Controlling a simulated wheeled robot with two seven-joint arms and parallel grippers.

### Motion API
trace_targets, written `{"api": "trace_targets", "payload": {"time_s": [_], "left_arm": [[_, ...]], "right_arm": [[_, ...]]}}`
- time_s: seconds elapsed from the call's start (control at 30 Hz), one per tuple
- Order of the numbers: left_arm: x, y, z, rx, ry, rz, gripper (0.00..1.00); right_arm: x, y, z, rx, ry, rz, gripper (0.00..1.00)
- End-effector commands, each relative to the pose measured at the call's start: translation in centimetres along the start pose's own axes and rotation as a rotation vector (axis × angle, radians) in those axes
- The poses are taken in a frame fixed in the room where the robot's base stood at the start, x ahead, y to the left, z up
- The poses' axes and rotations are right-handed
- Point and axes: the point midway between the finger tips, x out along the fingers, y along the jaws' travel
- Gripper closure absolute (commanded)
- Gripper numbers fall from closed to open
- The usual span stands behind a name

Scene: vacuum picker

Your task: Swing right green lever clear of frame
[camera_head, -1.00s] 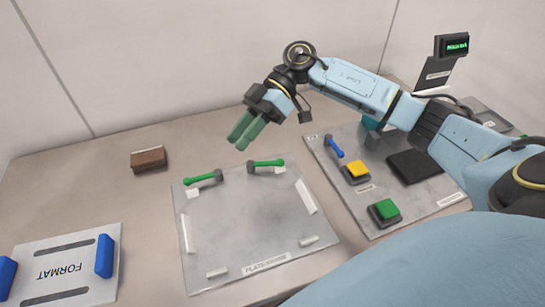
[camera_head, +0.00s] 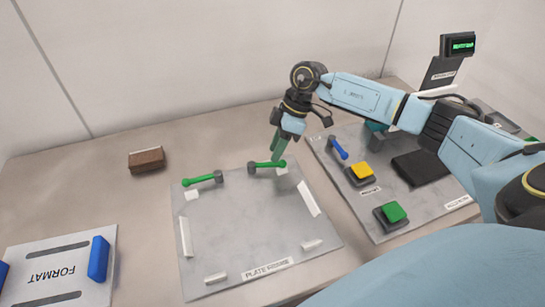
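The right green lever (camera_head: 266,164) lies along the back edge of the grey plate frame (camera_head: 245,225). Its dark pivot is at its left end and its knob end points right, roughly level in the picture. My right gripper (camera_head: 278,158) points down with its green fingers at the lever's knob end. The fingers overlap in this view, so their gap and any contact with the lever cannot be made out. The left green lever (camera_head: 200,180) lies along the same edge, with its pivot at its right end and its knob to the left. My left gripper is not in view.
A grey panel on the right carries a blue lever (camera_head: 338,148), a yellow button (camera_head: 360,174) and a green button (camera_head: 393,212). A brown block (camera_head: 146,159) lies at the back left. A white FORMAT plate (camera_head: 62,265) with blue handles lies front left.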

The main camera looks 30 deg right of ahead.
Motion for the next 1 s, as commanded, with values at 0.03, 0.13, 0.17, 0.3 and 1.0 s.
{"api": "trace_targets", "payload": {"time_s": [0.03, 0.13, 0.17, 0.3, 1.0], "left_arm": [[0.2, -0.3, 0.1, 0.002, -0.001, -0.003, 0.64], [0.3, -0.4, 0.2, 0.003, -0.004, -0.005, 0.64], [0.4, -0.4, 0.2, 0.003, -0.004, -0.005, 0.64], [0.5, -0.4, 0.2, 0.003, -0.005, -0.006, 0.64], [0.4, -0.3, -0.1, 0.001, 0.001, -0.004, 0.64]], "right_arm": [[1.0, 0.0, 0.1, 0.0, -0.001, -0.002, 0.65], [2.1, 0.0, 0.0, 0.0, 0.001, -0.001, 0.65], [2.4, 0.0, 0.0, 0.001, 0.001, -0.001, 0.65], [3.1, 0.0, 0.0, 0.0, 0.001, 0.001, 0.65], [3.1, 0.0, 0.0, 0.0, 0.001, 0.001, 1.0]]}}
